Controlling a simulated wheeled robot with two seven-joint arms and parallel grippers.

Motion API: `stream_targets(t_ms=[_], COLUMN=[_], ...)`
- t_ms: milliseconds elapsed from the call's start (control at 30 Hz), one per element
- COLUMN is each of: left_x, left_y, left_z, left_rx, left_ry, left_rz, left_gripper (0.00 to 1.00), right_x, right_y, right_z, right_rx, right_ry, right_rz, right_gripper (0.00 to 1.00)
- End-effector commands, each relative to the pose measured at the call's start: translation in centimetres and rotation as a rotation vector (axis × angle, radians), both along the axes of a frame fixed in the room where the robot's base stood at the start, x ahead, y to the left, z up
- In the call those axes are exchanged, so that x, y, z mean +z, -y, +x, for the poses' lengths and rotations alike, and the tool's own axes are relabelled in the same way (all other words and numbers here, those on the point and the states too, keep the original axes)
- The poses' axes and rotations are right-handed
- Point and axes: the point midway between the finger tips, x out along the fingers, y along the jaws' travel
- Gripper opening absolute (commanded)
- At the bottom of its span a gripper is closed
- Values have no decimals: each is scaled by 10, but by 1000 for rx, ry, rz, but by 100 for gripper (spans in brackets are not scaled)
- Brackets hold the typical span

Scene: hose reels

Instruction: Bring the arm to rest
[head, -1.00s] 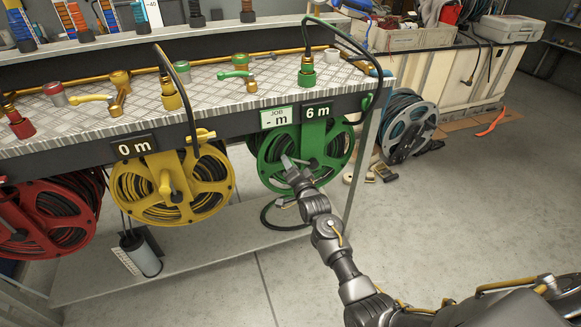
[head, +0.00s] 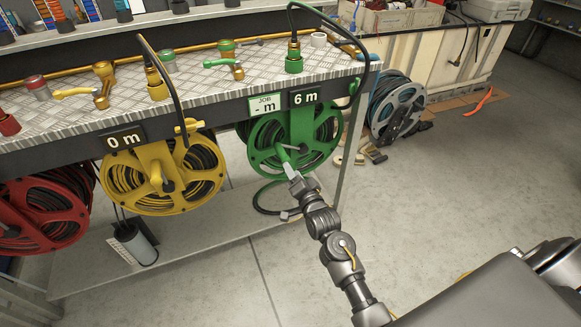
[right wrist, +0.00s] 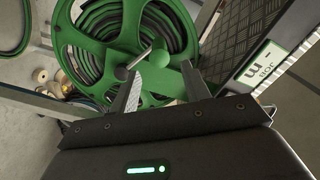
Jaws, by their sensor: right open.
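My right gripper (head: 289,172) is in front of the green hose reel (head: 262,134), near its crank. In the right wrist view the two fingers (right wrist: 158,88) are apart, with the green reel (right wrist: 88,42) beyond them. The green crank knob (right wrist: 121,73) shows close to the left fingertip; I cannot tell whether they touch. The jaws hold nothing that I can see. My left gripper is not in view.
A yellow reel (head: 152,203) reading 0 m and a red reel (head: 28,226) hang to the left. The green reel's sign (head: 305,97) reads 6 m. The metal bench (head: 215,84) is above. A grey reel (head: 402,107) stands on the floor. Open floor (head: 440,190) lies to the right.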

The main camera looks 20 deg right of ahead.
Motion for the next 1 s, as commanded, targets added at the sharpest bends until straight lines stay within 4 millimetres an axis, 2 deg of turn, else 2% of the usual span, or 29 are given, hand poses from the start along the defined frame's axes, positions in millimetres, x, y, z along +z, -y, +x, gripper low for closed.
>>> stream_targets(t_ms=[500, 633, 733, 767, 833, 867, 900, 1000], left_x=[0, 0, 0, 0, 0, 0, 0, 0], left_y=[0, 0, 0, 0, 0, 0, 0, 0], left_z=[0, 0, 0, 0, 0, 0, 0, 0], left_rx=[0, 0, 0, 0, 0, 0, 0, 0], left_ry=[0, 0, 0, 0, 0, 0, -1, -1], left_rz=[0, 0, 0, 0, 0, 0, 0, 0], left_gripper=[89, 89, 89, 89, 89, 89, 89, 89], right_x=[0, -17, -27, -33, -57, -68, -84, -109], right_y=[0, -1, -4, -5, -8, -9, -11, -13], right_z=[-1, -2, -9, -16, -49, -68, -96, -157], right_rx=[0, 10, 54, 79, 165, 212, 280, 426], right_ry=[-2, -102, -250, -308, -467, -539, -633, -800], right_rz=[-12, -131, -305, -370, -534, -604, -686, -827], right_gripper=[47, 47, 47, 47, 47, 47, 47, 47])
